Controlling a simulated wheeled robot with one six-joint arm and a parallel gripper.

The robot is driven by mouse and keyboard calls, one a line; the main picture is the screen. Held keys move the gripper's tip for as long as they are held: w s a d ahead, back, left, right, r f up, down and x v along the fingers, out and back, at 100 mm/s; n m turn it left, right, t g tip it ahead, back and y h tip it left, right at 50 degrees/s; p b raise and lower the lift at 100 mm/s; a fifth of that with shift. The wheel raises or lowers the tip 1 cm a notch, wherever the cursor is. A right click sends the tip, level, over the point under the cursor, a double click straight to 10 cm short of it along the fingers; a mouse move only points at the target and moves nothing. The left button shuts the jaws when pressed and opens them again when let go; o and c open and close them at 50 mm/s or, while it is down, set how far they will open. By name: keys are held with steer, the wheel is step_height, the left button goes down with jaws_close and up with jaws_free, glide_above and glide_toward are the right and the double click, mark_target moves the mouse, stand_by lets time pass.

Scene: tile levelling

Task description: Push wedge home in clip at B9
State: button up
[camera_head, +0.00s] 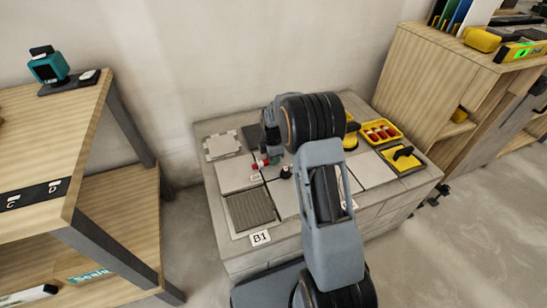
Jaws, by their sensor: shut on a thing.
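My gripper (268,148) is at the left middle of the tiled block, small and partly hidden by my own arm. It is shut on a small red piece, apparently the wedge (260,164), low over the tiles. The red piece lies close to the joint between pale tiles. A clip cannot be made out clearly there, and I cannot tell how far the wedge sits in one. A small white label (255,177) lies just below it, too small to read. No B9 label is readable.
A yellow tray (397,137) with red pieces stands at the block's back right. A yellow pad with a black tool (403,153) lies beside it. A dark upright piece (286,172) stands near my gripper. The B1 label (260,238) is at the front edge. Wooden shelving flanks both sides.

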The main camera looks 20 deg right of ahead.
steer(key=shift+a, duration=0.45)
stand_by(0.6)
steer(key=o, duration=0.9)
step_height(320, 180, up, 14)
steer(key=p, duration=0.5)
steer(key=s+a+r+m+t+p, duration=0.1)
steer(key=s+r+m+p, duration=0.5)
steer(key=r, duration=0.7)
steer(key=s+a+r+m+t+p, duration=0.1)
steer(key=s+a+r+m+p, duration=0.1)
steer(key=s+r+m+p, duration=0.4)
steer(key=s+a+r+m+t+p, duration=0.1)
steer(key=s+r+m+p, duration=0.5)
steer(key=s+r+p, duration=0.6)
steer(key=shift+s+a+r+t+p, duration=0.1)
steer(key=shift+s+a+r+p, duration=0.1)
steer(key=shift+r+p, duration=0.95)
steer(key=shift+s+a+r+t+p, duration=0.1)
steer(key=shift+a+r+p, duration=0.1)
steer(key=shift+r+p, duration=0.95)
steer(key=shift+s+a+r+t+p, duration=0.15)
steer(key=shift+r+p, duration=0.55)
steer(key=shift+r, duration=0.85)
